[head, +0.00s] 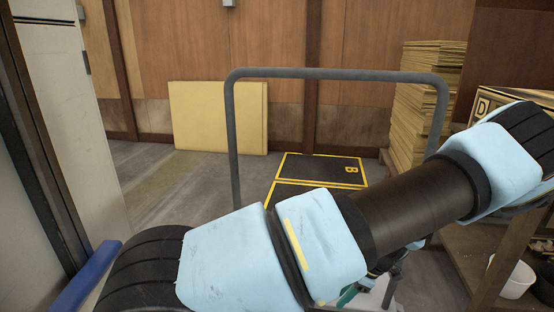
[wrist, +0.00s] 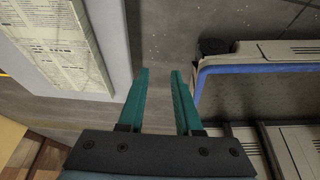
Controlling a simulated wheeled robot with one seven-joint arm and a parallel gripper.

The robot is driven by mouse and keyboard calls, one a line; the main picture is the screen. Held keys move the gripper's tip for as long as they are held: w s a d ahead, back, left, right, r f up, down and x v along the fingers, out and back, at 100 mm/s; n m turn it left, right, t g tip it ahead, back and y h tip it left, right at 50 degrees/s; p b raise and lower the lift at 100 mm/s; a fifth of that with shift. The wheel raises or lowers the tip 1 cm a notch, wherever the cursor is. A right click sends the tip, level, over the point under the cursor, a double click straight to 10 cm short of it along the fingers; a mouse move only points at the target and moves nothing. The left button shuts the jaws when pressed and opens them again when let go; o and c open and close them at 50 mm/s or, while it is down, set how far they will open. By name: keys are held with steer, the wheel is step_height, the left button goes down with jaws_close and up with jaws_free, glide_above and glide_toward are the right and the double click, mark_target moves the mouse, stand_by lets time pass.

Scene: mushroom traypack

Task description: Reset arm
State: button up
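My gripper (wrist: 160,90) shows in the wrist view with two teal fingers spread apart. Nothing is between them, and grey floor shows in the gap. In the head view my arm crosses the foreground from lower left to upper right. Only a small teal part of my gripper shows near the bottom centre there, mostly hidden behind the arm.
A grey cart handle (head: 335,74) stands just beyond my arm. Stacked cardboard (head: 425,110) and a box marked D (head: 500,98) are at right, above a white bucket (head: 518,280). A tan panel (head: 218,117) leans on the wall. Floor at centre left is clear.

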steer(key=s+a+r+m+h, duration=0.1)
steer(key=a+r+m+h, duration=0.1)
steer(key=a+r+m, duration=0.95)
steer(key=a+r+m+h, duration=0.3)
steer(key=a+r+m, duration=0.3)
steer(key=a+r, duration=1.05)
steer(key=d+r+p, duration=0.3)
steer(key=r+p, duration=3.2)
steer(key=r, duration=0.1)
steer(key=shift+r+t, duration=0.4)
